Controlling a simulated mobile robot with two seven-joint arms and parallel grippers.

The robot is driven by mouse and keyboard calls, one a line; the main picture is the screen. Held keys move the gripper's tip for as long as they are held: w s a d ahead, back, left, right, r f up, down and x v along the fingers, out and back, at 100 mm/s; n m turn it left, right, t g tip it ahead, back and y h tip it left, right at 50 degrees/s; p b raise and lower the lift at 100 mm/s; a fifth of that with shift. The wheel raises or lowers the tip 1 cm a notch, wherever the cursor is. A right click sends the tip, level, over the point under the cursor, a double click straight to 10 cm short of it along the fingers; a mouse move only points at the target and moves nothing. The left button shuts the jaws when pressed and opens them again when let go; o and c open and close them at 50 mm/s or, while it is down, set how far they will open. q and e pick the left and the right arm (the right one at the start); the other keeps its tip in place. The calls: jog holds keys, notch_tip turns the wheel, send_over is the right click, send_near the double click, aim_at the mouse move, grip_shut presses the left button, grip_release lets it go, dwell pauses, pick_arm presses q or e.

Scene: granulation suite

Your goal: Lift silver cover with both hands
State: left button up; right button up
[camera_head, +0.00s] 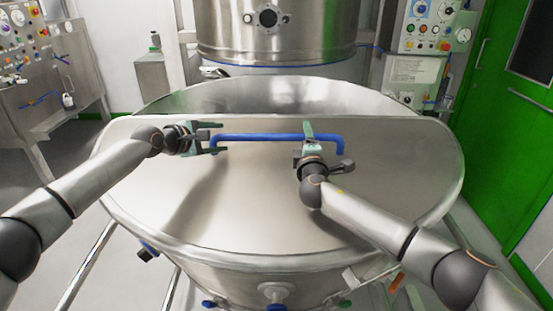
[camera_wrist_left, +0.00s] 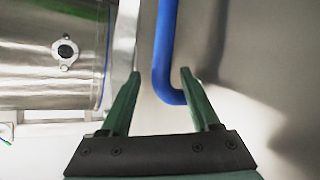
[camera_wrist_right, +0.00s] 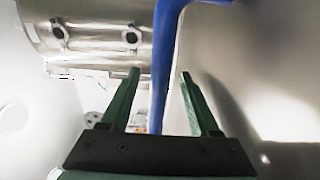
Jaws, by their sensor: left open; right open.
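The silver cover (camera_head: 260,200) lies over the front part of a large steel vessel. A blue bar handle (camera_head: 270,137) runs along its far part. My left gripper (camera_head: 216,138) is open at the handle's left end. In the left wrist view the blue handle's bent end (camera_wrist_left: 168,85) shows between and just beyond the two green fingers (camera_wrist_left: 158,85). My right gripper (camera_head: 308,130) is open at the right part of the handle. In the right wrist view the blue handle (camera_wrist_right: 160,70) passes between the green fingers (camera_wrist_right: 158,78). Finger contact cannot be told.
The open vessel rim (camera_head: 290,92) shows behind the cover. A steel cylinder (camera_head: 275,30) hangs above it. A control panel (camera_head: 425,25) and a green door (camera_head: 505,130) stand at the right. A steel cabinet (camera_head: 40,75) stands at the left.

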pick_arm(q)
jog(key=shift+c, duration=0.3)
pick_arm(e)
jog(key=shift+c, duration=0.3)
pick_arm(q)
grip_shut()
pick_arm(e)
grip_shut()
pick_arm(q)
jog(key=shift+r, duration=0.1)
dwell(0.5)
jog(key=shift+w+r, duration=0.15)
jog(key=shift+r, duration=0.1)
pick_arm(e)
jog(key=shift+w+r, duration=0.1)
jog(key=shift+r, duration=0.1)
